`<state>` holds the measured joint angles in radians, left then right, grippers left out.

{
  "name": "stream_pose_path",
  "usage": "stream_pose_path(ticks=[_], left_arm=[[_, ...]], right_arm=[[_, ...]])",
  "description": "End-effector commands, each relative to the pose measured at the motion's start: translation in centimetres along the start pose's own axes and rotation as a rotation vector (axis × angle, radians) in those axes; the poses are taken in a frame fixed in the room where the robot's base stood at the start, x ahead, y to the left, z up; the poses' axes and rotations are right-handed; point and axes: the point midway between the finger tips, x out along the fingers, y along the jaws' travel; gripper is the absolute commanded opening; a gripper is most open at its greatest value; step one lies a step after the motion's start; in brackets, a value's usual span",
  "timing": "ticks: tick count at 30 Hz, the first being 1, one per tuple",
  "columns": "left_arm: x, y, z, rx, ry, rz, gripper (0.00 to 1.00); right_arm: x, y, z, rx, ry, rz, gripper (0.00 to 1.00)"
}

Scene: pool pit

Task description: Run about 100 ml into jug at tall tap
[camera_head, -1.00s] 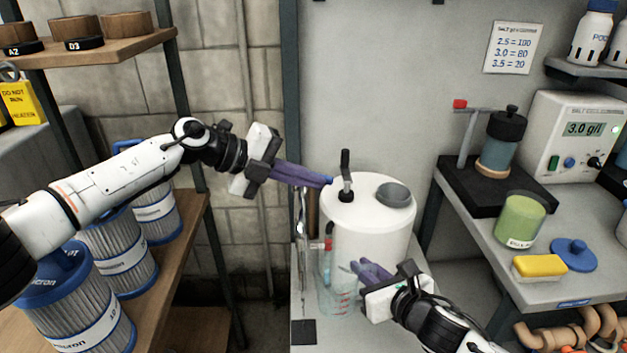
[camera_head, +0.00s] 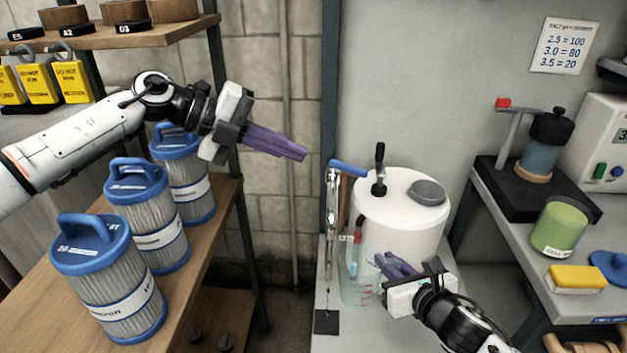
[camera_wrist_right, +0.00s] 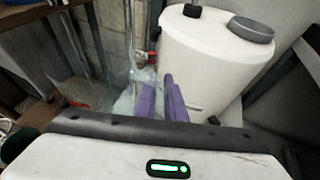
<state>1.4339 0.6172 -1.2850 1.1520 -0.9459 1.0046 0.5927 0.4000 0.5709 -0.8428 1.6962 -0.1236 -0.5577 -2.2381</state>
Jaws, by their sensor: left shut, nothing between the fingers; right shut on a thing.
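The tall tap (camera_head: 331,215) is a slim chrome column with a blue lever (camera_head: 348,168) pointing right at its top. The clear jug (camera_head: 359,289) with red marks stands at or just above the bench beside the tap's foot; I cannot tell which. My right gripper (camera_head: 388,266) is shut on the jug from the right. The jug (camera_wrist_right: 124,103) also shows in the right wrist view, partly hidden by the purple fingers (camera_wrist_right: 174,98). The water level is not clear. My left gripper (camera_head: 303,150) is shut and empty, left of the lever and apart from it.
A white tank (camera_head: 399,215) with a grey cap (camera_head: 428,191) and black handle stands close behind the jug. Several blue-topped filter cartridges (camera_head: 148,215) fill the left shelf. A bench with a green jar (camera_head: 560,228) and yellow sponge (camera_head: 577,279) is on the right.

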Motion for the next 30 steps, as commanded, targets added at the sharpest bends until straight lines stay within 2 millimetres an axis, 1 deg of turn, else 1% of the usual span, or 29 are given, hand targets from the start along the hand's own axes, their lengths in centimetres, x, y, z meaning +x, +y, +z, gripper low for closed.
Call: stream_pose_path(ticks=[1, 3, 6, 9, 12, 30], left_arm=[[-0.1, 0.0, 0.0, 0.000, 0.000, 0.000, 0.00], [-0.1, 0.0, 0.0, 0.000, 0.000, 0.000, 0.00], [-0.1, 0.0, 0.0, 0.000, 0.000, 0.000, 0.00], [-0.1, 0.0, 0.0, 0.000, 0.000, 0.000, 0.00], [-0.1, 0.0, 0.0, 0.000, 0.000, 0.000, 0.00], [0.0, 0.0, 0.0, 0.000, 0.000, 0.000, 0.00]], right_arm=[[0.8, 1.2, 0.6, 0.006, -0.005, 0.006, 0.00], [1.9, 2.4, 1.0, 0.006, -0.004, 0.005, 0.00], [3.4, 4.0, 1.6, 0.006, -0.004, 0.005, 0.00], [4.2, 4.9, 1.8, 0.004, -0.002, 0.003, 0.00], [4.5, 5.1, 1.9, 0.001, -0.001, 0.001, 0.00], [4.5, 5.1, 1.9, 0.001, -0.001, 0.002, 0.00]])
